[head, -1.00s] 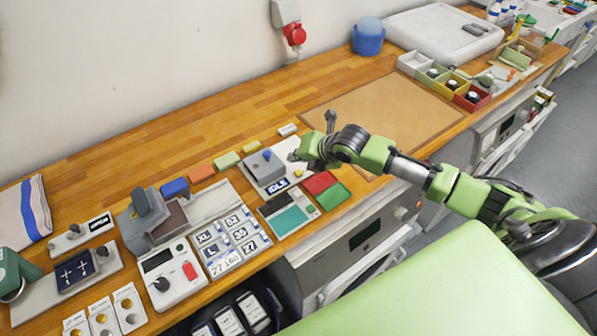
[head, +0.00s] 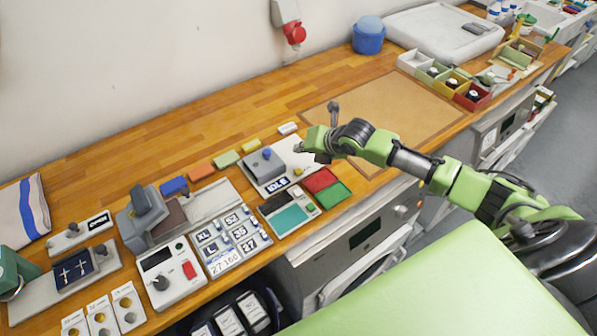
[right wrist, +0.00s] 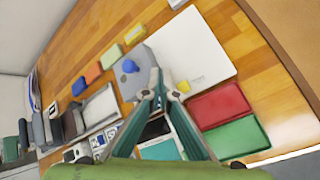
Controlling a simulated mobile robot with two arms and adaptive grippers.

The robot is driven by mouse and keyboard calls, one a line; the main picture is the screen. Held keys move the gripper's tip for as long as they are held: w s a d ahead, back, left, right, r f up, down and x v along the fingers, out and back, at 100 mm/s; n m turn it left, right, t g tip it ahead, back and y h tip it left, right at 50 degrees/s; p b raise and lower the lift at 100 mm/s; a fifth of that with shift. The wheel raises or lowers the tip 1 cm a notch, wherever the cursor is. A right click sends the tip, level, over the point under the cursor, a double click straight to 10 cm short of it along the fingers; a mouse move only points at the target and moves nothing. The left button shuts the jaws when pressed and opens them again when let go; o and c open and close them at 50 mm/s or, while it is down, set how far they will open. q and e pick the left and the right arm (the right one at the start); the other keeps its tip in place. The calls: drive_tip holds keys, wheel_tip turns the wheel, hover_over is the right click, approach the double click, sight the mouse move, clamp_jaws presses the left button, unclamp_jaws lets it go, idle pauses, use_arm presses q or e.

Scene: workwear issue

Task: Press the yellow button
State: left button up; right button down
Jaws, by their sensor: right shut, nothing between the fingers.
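The yellow button (head: 298,172) is a small block on the right part of a pale plate (head: 303,160), beside a grey device with a blue knob (head: 267,154) and an IDLE display (head: 277,186). In the right wrist view the yellow button (right wrist: 183,87) shows just right of the fingertips. My right gripper (head: 298,148) is shut and empty over the plate, a little behind the button in the head view. The shut fingers of the right gripper (right wrist: 164,88) also show in the wrist view, apart from the button in the picture. My left gripper is out of view.
A red tray (head: 320,180) and a green tray (head: 334,195) lie right of the plate. A teal-topped panel (head: 291,219) sits in front. Coloured blocks, including a yellow one (head: 251,146), line up behind. A bare brown mat (head: 385,110) lies further right.

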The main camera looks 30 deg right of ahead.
drive_tip(key=b, duration=0.4)
hover_over(300, 172)
wheel_tip(300, 172, down, 6)
drive_tip(key=shift+d+r, duration=0.1)
drive_tip(key=shift+r, duration=0.15)
drive_tip(key=shift+f+b, duration=0.45)
drive_tip(key=shift+f, duration=0.15)
drive_tip(key=shift+f, duration=0.15)
drive_tip(key=shift+f, duration=0.25)
drive_tip(key=shift+f+b, duration=0.5)
drive_tip(key=shift+f, duration=0.05)
idle(0.9)
drive_tip(key=shift+r, duration=0.15)
drive_tip(key=shift+r+p, duration=0.8)
drive_tip(key=shift+p, duration=0.05)
